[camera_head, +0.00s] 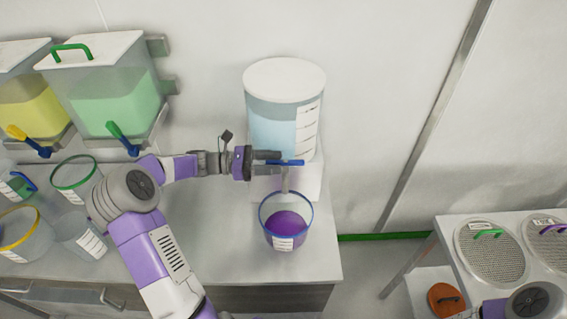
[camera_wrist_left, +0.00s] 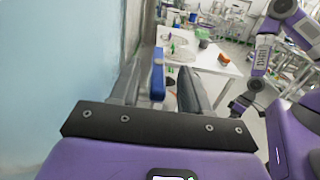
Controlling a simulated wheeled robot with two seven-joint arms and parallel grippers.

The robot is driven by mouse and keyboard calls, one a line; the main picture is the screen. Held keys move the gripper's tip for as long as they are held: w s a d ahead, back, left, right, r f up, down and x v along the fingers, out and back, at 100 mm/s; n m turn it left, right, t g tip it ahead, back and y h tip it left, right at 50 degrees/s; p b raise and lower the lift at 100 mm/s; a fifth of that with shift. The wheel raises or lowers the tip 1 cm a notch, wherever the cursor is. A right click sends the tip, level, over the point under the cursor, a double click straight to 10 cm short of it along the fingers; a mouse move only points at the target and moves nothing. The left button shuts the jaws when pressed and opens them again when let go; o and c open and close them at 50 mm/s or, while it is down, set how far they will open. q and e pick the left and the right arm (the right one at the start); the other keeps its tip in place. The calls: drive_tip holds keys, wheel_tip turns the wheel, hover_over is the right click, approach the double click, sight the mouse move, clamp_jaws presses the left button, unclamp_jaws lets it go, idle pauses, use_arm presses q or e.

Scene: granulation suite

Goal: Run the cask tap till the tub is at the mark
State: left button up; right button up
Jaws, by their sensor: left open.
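The cask (camera_head: 270,125) is a clear round vessel with a white lid and pale blue liquid, on a white stand at the bench's back right. Its blue tap handle (camera_head: 292,163) lies crosswise at the front. The clear tub (camera_head: 286,220) with a blue rim stands below, holding purple contents; no mark on it can be read. A pale vertical strip between tap and tub could be spout or stream; I cannot tell. My left gripper (camera_head: 268,160) is open at the handle. In the left wrist view, the handle (camera_wrist_left: 158,75) shows between the fingers, nearer the left one.
Yellow and green dispensers (camera_head: 115,100) with lever taps stand at the back left. Several clear containers (camera_head: 82,235) crowd the bench's left side. A right-hand table (camera_head: 450,235) carries round mesh lids. Part of my right arm shows at lower right; its gripper is unclear.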

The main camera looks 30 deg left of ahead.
sight(284, 162)
use_arm(q)
drive_tip(key=x, duration=0.2)
drive_tip(key=shift+w+d+f, duration=0.1)
drive_tip(key=shift+w+d, duration=0.3)
drive_tip(key=shift+d, duration=0.2)
drive_tip(key=shift+c, duration=0.3)
clamp_jaws()
drive_tip(key=shift+n+t+y+p, duration=0.5)
drive_tip(key=shift+n+t+p, duration=0.15)
drive_tip(key=shift+n+t, duration=0.05)
drive_tip(key=shift+s+n+t+y+p, duration=0.1)
drive_tip(key=shift+n+t+y+p, duration=0.3)
drive_tip(key=shift+n+t+y, duration=1)
drive_tip(key=shift+t+y, duration=0.2)
drive_tip(key=shift+d+n+t+y, duration=0.1)
drive_tip(key=shift+n+t+y, duration=0.9)
drive_tip(key=shift+y, duration=0.4)
drive_tip(key=shift+b, duration=0.3)
